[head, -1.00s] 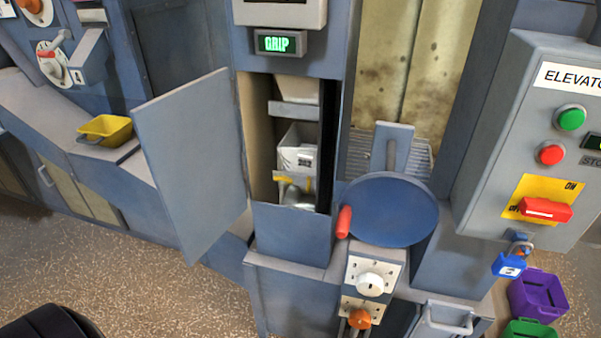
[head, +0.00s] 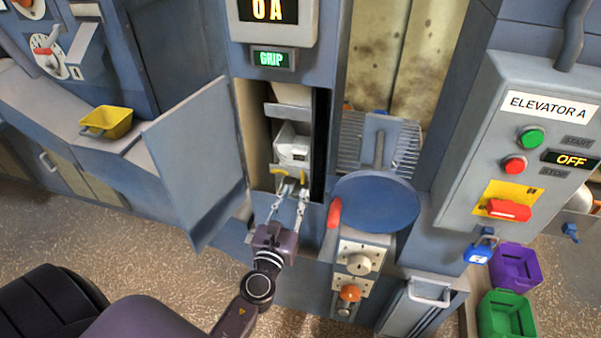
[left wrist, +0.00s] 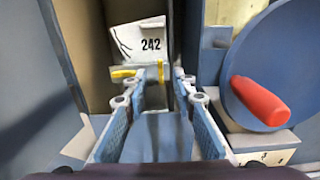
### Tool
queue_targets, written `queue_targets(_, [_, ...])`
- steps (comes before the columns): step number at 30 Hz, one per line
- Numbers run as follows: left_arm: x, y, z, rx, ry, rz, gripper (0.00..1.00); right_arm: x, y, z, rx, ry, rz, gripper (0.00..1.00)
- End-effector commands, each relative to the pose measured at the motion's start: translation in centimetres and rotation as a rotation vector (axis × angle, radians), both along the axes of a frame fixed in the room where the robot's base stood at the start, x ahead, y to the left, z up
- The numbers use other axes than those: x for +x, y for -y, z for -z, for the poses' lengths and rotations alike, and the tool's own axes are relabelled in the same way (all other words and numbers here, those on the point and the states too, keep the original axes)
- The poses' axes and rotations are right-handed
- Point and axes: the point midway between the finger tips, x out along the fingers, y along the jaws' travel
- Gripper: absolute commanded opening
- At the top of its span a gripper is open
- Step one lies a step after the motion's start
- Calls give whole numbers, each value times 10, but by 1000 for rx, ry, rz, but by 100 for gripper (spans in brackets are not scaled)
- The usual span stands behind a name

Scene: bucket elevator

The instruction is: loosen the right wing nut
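A pale bucket (head: 292,147) sits inside the open elevator leg. In the left wrist view the bucket (left wrist: 146,42) is marked 242 and has a dark crack line. Below it are two yellow wing nuts: the left one (left wrist: 122,73) lies flat, and the right one (left wrist: 160,70) stands upright. My left gripper (head: 290,188) is at the opening, just below the bucket. In the left wrist view its fingers (left wrist: 158,86) are apart, with the right wing nut ahead between the tips; contact cannot be told. My right gripper is not in view.
The open door (head: 196,160) stands left of the opening. A blue handwheel with a red handle (head: 334,213) is close on the right. The panel (head: 530,140) reads OFF, and a blue padlock (head: 480,250) hangs under its red switch. A yellow scoop (head: 106,121) sits left.

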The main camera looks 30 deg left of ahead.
Motion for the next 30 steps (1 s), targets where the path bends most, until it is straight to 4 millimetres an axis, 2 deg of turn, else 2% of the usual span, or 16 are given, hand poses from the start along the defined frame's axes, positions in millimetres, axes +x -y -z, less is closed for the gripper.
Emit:
queue_targets(15, [67, -16, -1, 1, 2, 0, 25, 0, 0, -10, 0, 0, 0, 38])
queue_targets(27, [74, -18, 0, -1, 0, 1, 25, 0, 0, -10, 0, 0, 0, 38])
queue_targets(30, [74, -18, 0, -1, 0, 1, 14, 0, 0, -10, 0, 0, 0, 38])
